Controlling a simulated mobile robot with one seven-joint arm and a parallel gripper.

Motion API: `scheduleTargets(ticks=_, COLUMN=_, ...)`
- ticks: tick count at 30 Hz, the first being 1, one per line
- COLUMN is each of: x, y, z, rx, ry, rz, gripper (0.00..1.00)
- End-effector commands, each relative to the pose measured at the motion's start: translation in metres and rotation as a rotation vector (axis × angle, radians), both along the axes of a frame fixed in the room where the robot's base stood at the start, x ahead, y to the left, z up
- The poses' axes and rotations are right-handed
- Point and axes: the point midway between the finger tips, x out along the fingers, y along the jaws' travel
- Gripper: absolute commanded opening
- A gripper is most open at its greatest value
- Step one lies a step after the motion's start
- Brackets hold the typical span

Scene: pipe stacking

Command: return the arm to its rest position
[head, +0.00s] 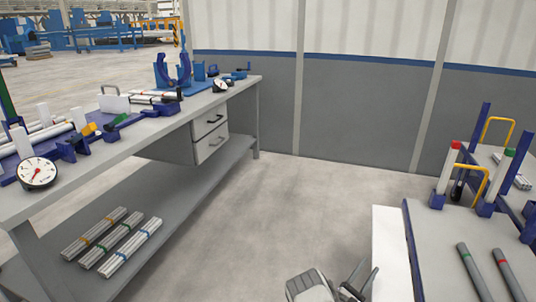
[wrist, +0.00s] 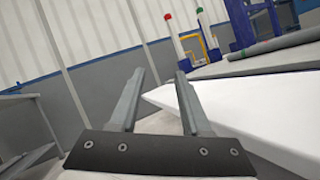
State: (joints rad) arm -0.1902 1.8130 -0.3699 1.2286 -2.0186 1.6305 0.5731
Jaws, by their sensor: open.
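My gripper (head: 357,283) shows at the bottom of the head view, low in front of the white board at the left side of the right-hand table. In the wrist view my gripper (wrist: 158,85) has its two fingers apart with nothing between them. Beyond the fingers are the wall and the white board (wrist: 245,110), which lies to the right. I cannot tell how close the right finger is to the board. Most of my arm is out of view.
A grey workbench (head: 150,135) with a gauge (head: 37,173) and tools runs along the left. Pipe bundles (head: 112,240) lie on its lower shelf. At right, a table (head: 440,240) bears a grey pipe with a green band (head: 471,270) and one with a red band (head: 509,275). The middle floor (head: 250,215) is clear.

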Motion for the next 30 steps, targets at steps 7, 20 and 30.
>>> scheduleTargets(ticks=7, x=-0.001, y=-0.036, z=0.094, rx=0.137, ry=-0.111, rz=-0.279, gripper=0.47)
scheduleTargets(ticks=20, x=-0.060, y=-0.061, z=0.216, rx=0.504, ry=-0.266, rz=-0.679, gripper=0.47)
scheduleTargets(ticks=30, x=-0.124, y=-0.043, z=0.279, rx=0.873, ry=-0.360, rz=-0.882, gripper=0.47)
